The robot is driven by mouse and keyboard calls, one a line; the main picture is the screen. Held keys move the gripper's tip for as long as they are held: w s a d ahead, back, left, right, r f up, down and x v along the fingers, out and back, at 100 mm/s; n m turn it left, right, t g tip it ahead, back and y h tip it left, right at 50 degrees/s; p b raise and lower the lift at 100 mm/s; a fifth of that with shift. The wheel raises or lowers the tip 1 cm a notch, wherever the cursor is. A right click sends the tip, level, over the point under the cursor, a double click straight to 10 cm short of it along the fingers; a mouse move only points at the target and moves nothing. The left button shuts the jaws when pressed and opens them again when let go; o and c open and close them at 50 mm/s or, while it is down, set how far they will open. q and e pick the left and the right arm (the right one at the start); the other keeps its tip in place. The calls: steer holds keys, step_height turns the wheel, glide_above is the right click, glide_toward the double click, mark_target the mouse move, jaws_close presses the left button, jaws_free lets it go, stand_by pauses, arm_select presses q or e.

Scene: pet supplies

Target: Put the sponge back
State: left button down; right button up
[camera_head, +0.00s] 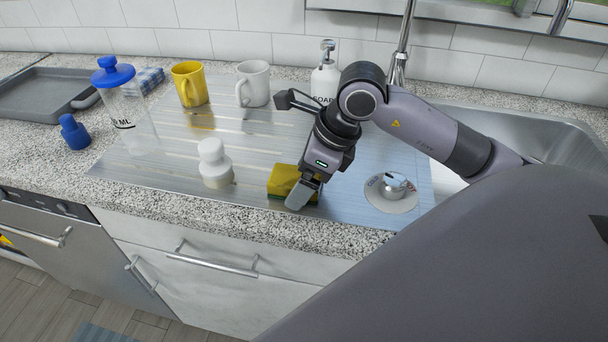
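The sponge (283,180), yellow with a dark green scouring side, is on the metal drainboard (250,140) near the counter's front edge. My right gripper (301,192) reaches in from the right and points down at the sponge's right end. One grey finger covers part of the sponge's front right side. The other finger is hidden, so I cannot tell whether the gripper is closed on the sponge or only beside it. My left gripper is not in view.
A yellow mug (188,84), white mug (253,83) and soap dispenser (324,82) stand behind. A blue-lidded clear container (127,105) is at left. The sink (520,125) is at right.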

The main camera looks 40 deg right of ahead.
steer(key=shift+r, duration=0.1)
steer(key=shift+r, duration=0.2)
steer(key=v, duration=1.1)
steer(key=shift+s+r, duration=0.2)
steer(key=shift+r, duration=0.1)
steer(key=shift+d, duration=0.1)
